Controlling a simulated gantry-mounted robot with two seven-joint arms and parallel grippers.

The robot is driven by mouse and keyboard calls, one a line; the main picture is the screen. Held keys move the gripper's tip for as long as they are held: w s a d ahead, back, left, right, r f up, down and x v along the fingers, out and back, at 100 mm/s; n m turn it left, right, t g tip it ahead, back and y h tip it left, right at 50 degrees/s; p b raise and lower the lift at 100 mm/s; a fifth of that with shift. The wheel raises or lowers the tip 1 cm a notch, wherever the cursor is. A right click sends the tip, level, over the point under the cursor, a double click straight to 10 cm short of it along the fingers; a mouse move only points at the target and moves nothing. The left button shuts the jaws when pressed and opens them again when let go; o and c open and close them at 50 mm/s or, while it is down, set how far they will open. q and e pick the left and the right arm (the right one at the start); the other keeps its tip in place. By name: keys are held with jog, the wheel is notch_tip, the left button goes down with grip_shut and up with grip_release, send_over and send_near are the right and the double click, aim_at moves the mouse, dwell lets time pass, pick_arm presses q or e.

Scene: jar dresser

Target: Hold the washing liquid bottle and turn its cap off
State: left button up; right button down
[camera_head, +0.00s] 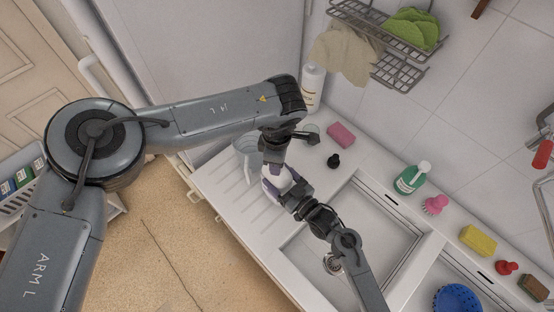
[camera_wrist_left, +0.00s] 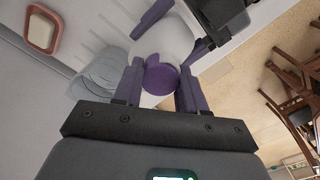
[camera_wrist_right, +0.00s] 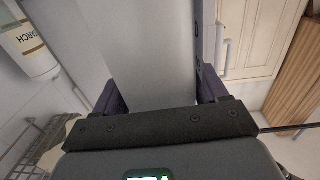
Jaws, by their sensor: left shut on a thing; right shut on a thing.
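The washing liquid bottle (camera_head: 279,181) is white and stands on the counter left of the sink. Its purple cap (camera_wrist_left: 161,76) faces the camera in the left wrist view; the left gripper hides it in the head view. My left gripper (camera_head: 275,158) is above the bottle, its two purple fingers on either side of the cap and shut on it. My right gripper (camera_head: 283,190) comes from the lower right and is shut on the bottle's body. Its fingers also show in the right wrist view (camera_wrist_right: 158,90), where a large pale surface between them cannot be identified for certain.
A clear container (camera_head: 246,152) stands close left of the bottle.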

pick_arm(q)
jog(key=n, duration=0.7)
jog(key=shift+n, duration=0.3)
jog(key=n, duration=1.3)
jog(key=shift+n, duration=0.4)
jog(key=n, duration=0.6)
jog(key=shift+r, duration=0.1)
jog(key=n, duration=0.8)
jog(key=shift+n, duration=0.3)
jog(key=n, duration=0.7)
jog(key=shift+r, duration=0.35)
